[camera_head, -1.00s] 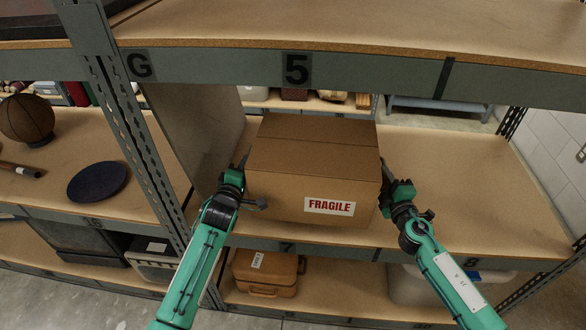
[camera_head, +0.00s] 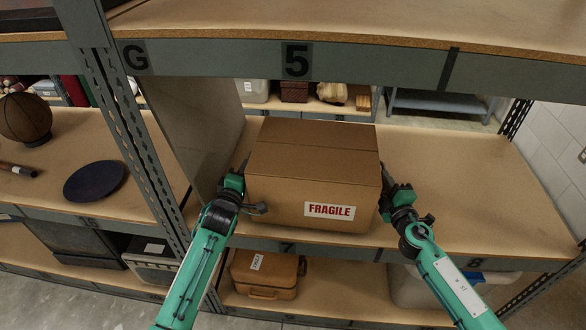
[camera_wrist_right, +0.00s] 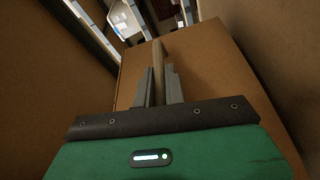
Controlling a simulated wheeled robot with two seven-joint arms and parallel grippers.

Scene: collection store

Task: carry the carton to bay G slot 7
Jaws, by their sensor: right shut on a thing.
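The carton (camera_head: 300,178) is a closed brown box with a white and red FRAGILE label on its front. It is upright in the bay over the slot marked 7 (camera_head: 289,247), its lower front edge just behind the shelf's front beam. I cannot tell if its underside touches the board. My right gripper (camera_head: 384,180) is at its right side, shut on it; in the right wrist view the fingers (camera_wrist_right: 160,88) close on a narrow tan strip by the box. My left gripper (camera_head: 243,168) is at the left side, its fingers mostly hidden.
An upper shelf beam marked G and 5 (camera_head: 297,60) crosses above the carton. A perforated upright (camera_head: 135,140) and a panel (camera_head: 195,120) stand to the left. The shelf board (camera_head: 460,190) is bare on the right. A brown case (camera_head: 265,275) sits below.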

